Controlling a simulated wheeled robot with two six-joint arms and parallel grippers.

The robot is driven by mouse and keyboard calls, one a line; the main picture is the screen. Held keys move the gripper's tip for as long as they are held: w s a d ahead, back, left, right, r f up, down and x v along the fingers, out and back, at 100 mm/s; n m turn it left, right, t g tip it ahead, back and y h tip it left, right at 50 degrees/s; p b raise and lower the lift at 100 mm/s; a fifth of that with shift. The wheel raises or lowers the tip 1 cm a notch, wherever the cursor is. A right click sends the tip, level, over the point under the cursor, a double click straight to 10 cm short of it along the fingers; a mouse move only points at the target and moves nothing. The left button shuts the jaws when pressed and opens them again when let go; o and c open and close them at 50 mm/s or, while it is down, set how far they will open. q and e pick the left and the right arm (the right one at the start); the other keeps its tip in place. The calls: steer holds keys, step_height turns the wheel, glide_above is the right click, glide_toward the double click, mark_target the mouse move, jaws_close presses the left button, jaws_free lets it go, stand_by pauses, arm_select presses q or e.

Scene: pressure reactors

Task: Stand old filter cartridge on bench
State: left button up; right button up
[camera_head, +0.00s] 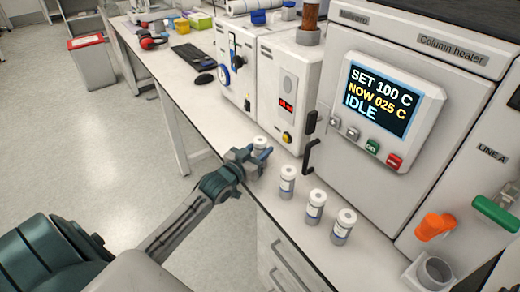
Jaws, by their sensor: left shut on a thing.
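My left gripper (262,156) is at the front edge of the white bench (215,110), left of the column heater. It is shut on a small white cylindrical cartridge (259,143), whose top shows between the blue-tipped fingers. The cartridge looks about upright; its lower part is hidden, and I cannot tell whether it touches the bench. My right gripper is not in view.
The column heater (345,125) stands behind the row, with a black door handle (310,145). An orange knob (435,226), a green handle (497,212) and a grey cup (432,272) are at right.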

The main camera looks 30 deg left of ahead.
mark_target(256, 153)
arm_select(q)
steer(key=o, duration=1.2)
steer(key=shift+s+r, duration=0.1)
steer(key=s, duration=0.2)
steer(key=s+p, duration=0.1)
steer(key=s, duration=0.3)
steer(key=shift+s+a, duration=0.35)
steer(key=s+b, duration=0.2)
steer(key=s, duration=0.3)
steer(key=shift+a, duration=0.2)
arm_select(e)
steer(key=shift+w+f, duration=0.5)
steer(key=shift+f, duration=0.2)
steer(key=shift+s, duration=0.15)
